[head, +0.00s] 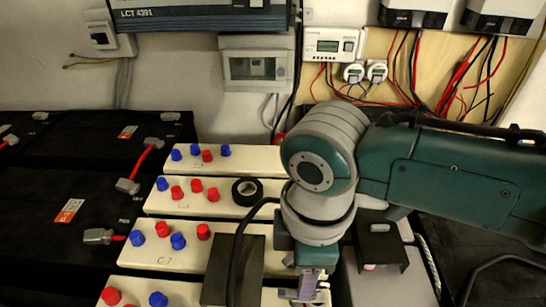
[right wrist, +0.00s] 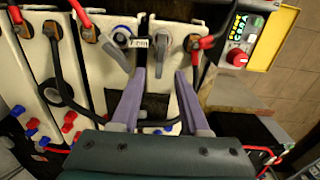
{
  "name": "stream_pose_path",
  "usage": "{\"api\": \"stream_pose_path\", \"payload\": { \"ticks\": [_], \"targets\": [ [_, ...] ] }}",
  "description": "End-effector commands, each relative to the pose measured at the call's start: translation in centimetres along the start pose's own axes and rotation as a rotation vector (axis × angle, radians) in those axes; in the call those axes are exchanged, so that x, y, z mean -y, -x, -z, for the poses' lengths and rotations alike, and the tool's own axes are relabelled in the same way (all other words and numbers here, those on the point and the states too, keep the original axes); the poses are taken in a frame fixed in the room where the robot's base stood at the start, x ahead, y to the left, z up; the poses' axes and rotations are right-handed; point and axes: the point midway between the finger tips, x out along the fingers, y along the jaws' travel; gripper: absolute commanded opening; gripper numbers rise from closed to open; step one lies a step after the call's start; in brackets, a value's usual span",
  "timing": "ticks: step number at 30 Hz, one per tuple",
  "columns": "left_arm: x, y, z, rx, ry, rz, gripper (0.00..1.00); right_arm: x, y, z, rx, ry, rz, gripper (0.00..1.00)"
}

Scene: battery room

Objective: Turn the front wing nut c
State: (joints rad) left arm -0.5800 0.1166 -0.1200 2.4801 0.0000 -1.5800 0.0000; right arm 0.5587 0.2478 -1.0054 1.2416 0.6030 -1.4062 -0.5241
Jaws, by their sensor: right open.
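My right gripper (head: 305,288) is low in the head view, with one purple finger showing over the front battery top. In the right wrist view my right gripper (right wrist: 160,74) is open and empty, fingers apart over a white battery (right wrist: 166,65). A grey rounded fitting (right wrist: 122,37) is just beyond the left fingertip, beside a small white label (right wrist: 139,43). I cannot tell which part is wing nut c. My arm hides part of the batteries in the head view. My left gripper is not in view.
White batteries with red and blue caps (head: 178,241) stand in rows. A black tape ring (head: 247,191) lies on one. A black box-shaped part (head: 232,270) stands left of my gripper, a black bracket (head: 380,245) right. A red knob (right wrist: 236,57) is at the wrist view's right.

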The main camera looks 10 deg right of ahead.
Motion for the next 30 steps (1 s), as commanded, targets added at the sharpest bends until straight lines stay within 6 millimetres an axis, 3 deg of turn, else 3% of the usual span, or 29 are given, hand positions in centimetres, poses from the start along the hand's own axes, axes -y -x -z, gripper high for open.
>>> {"api": "stream_pose_path", "payload": {
  "ticks": [3, 7, 23, 26, 30],
  "targets": [
    [0.0, 0.9, 0.3, 0.0, 0.002, -0.002, 0.78, 0.0, 2.4, 0.0, -0.002, 0.002, -0.002, 0.45],
    [0.0, 1.1, 0.4, 0.0, 0.002, -0.002, 0.78, -0.1, 3.6, 0.0, -0.001, 0.0, -0.001, 0.45],
    [0.1, 1.1, 0.3, 0.001, -0.003, 0.003, 0.78, 0.1, 3.9, 0.1, -0.002, 0.0, 0.001, 0.45],
    [0.2, 1.4, 0.4, 0.001, -0.006, 0.004, 0.78, 1.2, 4.2, 0.7, -0.033, -0.015, 0.008, 0.45],
    [0.3, 2.5, 0.8, 0.001, -0.007, 0.006, 0.78, 4.8, 5.7, 2.7, -0.154, -0.122, 0.027, 0.45]
  ]
}}
